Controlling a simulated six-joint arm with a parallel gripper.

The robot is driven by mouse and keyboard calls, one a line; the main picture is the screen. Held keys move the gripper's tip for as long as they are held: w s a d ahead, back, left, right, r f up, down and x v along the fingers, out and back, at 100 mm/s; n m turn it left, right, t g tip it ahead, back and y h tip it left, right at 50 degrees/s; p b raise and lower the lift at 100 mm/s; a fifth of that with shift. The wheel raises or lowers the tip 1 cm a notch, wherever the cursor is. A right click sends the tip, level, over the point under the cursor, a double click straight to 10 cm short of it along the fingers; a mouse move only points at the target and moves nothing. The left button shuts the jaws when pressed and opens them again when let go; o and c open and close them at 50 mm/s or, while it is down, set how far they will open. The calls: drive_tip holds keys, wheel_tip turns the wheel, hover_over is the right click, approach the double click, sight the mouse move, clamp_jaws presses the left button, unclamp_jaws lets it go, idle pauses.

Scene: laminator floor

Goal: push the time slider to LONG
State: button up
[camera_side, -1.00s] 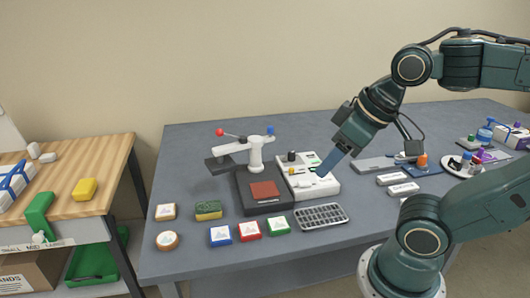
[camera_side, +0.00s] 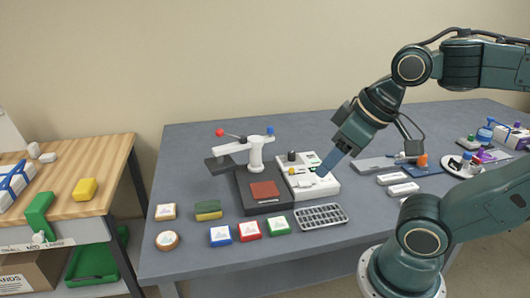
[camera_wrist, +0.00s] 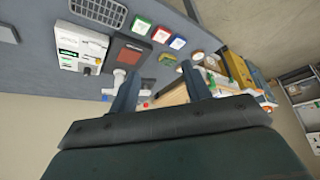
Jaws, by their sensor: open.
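The white control box (camera_side: 323,188) stands beside the dark press on the table, with a black knob and small coloured parts on top. It also shows at the upper left in the wrist view (camera_wrist: 95,37). Its slider and any LONG mark are too small to make out. My gripper (camera_side: 322,172) is over the box's right part in the side view, its blue fingers pointing down and left. It hides part of the box, and I cannot tell whether it touches. In the wrist view my gripper (camera_wrist: 158,78) has its two fingers apart with nothing held between them.
The dark press (camera_side: 264,190) with a red-brown pad and white lever arm stands left of the box. A grey grid tray (camera_side: 320,216) lies in front. Several coloured blocks (camera_side: 249,230) lie at front left. White bars (camera_side: 391,178) and a plate (camera_side: 455,167) are to the right.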

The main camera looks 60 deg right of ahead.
drive_tip(key=shift+c, duration=0.9)
drive_tip(key=g, duration=0.6)
hover_over(292, 171)
wheel_tip(292, 171, down, 8)
drive_tip(key=f, duration=0.1)
drive_tip(key=shift+w+d+r, duration=0.25)
drive_tip(key=shift+d, duration=0.15)
wheel_tip(292, 171, down, 14)
drive_tip(key=shift+r, duration=0.15)
